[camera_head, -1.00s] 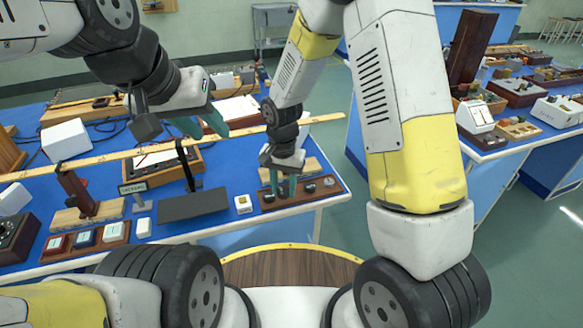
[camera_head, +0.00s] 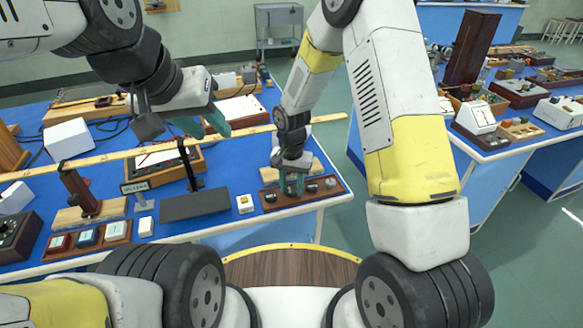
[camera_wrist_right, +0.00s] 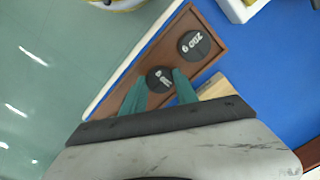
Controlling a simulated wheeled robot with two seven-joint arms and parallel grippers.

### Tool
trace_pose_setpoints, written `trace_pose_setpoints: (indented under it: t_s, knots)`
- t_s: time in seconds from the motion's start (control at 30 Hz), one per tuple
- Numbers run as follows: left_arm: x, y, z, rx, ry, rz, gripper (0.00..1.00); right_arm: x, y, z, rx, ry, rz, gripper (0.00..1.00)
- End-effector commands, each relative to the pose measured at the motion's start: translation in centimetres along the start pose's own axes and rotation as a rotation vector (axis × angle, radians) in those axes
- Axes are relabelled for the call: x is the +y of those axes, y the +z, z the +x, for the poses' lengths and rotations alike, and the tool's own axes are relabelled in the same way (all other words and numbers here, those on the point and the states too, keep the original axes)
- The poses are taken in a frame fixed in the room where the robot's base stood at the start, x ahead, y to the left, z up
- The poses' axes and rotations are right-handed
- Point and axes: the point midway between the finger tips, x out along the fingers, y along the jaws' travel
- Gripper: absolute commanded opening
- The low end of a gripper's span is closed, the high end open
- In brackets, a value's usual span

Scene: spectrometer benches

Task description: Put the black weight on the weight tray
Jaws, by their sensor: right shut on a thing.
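My right gripper (camera_wrist_right: 160,92) points down over a brown wooden weight tray (camera_wrist_right: 146,62) near the bench's front right edge. Its teal fingers are shut on a black round weight (camera_wrist_right: 158,77), whose white label is partly covered. I cannot tell whether this weight touches the tray. A second black weight marked 200 g (camera_wrist_right: 194,44) sits on the tray beside it. In the head view the right gripper (camera_head: 292,186) is among the weights on the tray (camera_head: 285,204). My left gripper (camera_head: 203,124) is open and empty above the bench's middle.
A long wooden beam (camera_head: 110,155) crosses the blue bench behind the tray. A flat black plate (camera_head: 195,205) and a small white block with a yellow top (camera_head: 245,204) are left of the tray. Labelled blocks (camera_head: 88,237) stand at the front left. Floor shows right of the bench.

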Motion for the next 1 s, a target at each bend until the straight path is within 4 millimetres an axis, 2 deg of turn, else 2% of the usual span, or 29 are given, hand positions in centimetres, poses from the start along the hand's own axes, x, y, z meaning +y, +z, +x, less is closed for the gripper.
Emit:
trace_pose_setpoints:
  t_s: [0.03, 0.13, 0.43, 0.57, 0.67, 1.0]
  knots:
    - [0.0, 0.0, 0.0, 0.000, 0.000, 0.000, 0.36, 0.0, 0.0, 0.1, 0.000, 0.001, 0.000, 0.37]
    - [0.0, 0.0, 0.0, 0.000, 0.000, 0.000, 0.36, 0.0, 0.0, 0.1, 0.000, 0.000, 0.000, 0.57]
    - [0.0, 0.0, 0.0, 0.000, 0.000, 0.000, 0.36, 0.0, 0.0, 0.0, 0.000, 0.000, 0.000, 0.57]
    - [0.0, 0.0, 0.0, 0.000, 0.000, 0.000, 0.36, 0.0, 0.0, -0.7, 0.001, 0.000, 0.000, 0.57]
    - [0.0, 0.0, 0.0, 0.000, 0.000, 0.000, 0.36, -0.1, -0.1, -2.3, 0.003, -0.002, 0.000, 0.57]
    - [0.0, 0.0, 0.0, 0.000, 0.000, 0.000, 0.36, -0.1, 0.0, -9.5, 0.003, -0.002, 0.000, 0.57]
